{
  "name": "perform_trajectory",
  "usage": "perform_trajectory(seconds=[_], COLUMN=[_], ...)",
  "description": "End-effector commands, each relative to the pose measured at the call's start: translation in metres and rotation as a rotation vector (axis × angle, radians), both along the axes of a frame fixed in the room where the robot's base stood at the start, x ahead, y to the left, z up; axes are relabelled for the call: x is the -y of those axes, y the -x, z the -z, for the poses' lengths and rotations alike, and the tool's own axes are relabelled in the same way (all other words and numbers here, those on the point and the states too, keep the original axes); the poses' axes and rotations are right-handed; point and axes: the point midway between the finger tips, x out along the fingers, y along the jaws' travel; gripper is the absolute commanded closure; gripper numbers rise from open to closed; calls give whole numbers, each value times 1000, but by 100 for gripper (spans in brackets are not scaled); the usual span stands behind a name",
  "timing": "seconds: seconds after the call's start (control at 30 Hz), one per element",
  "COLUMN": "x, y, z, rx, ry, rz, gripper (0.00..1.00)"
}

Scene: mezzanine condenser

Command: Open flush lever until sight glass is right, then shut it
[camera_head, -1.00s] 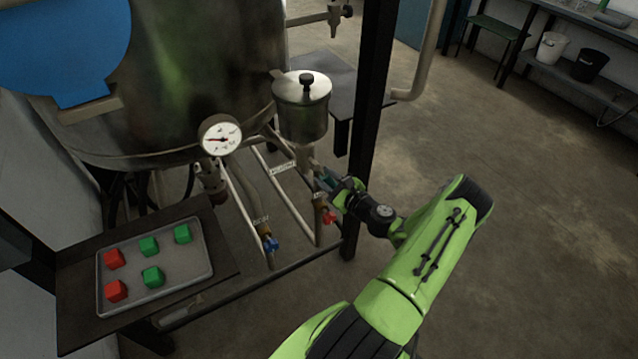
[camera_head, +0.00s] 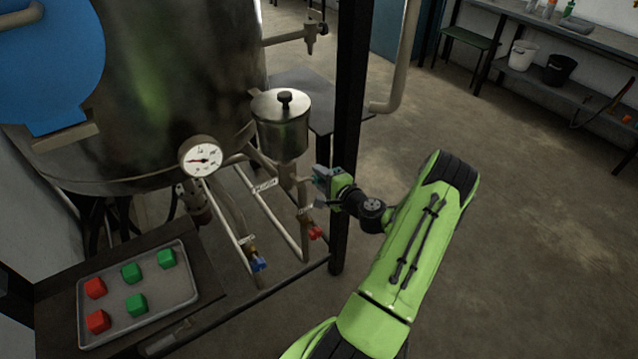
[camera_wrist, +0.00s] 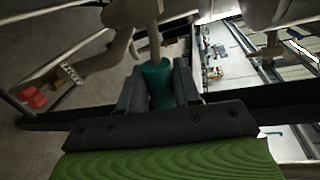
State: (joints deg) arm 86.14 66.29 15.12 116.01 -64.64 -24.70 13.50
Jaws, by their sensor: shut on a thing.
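My gripper (camera_head: 322,183) is at the pipework below the small metal pot, beside the dark post. In the wrist view my gripper (camera_wrist: 158,92) is shut on a teal handle (camera_wrist: 158,76), which sits between both fingers. The handle joins a pale pipe or stem above it. I take this handle to be the flush lever, but its label is not readable. In the head view the fingers mostly hide the handle. I cannot make out a sight glass with certainty in either view.
A red-handled valve (camera_head: 315,232) and a blue-handled valve (camera_head: 258,264) sit low on the pipes. A dial gauge (camera_head: 201,157) is on the large tank. The lidded pot (camera_head: 281,128) and dark post (camera_head: 348,130) are close to my gripper. A tray (camera_head: 181,311) holds red and green blocks.

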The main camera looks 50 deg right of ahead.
Motion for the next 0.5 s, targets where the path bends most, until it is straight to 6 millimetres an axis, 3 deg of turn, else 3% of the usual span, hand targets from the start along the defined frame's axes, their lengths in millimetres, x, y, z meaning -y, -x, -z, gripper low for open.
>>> perform_trajectory(seconds=[0.5], x=[1], y=[0], z=[-12], rx=[-50], ry=[176], rz=[1], gripper=[100])
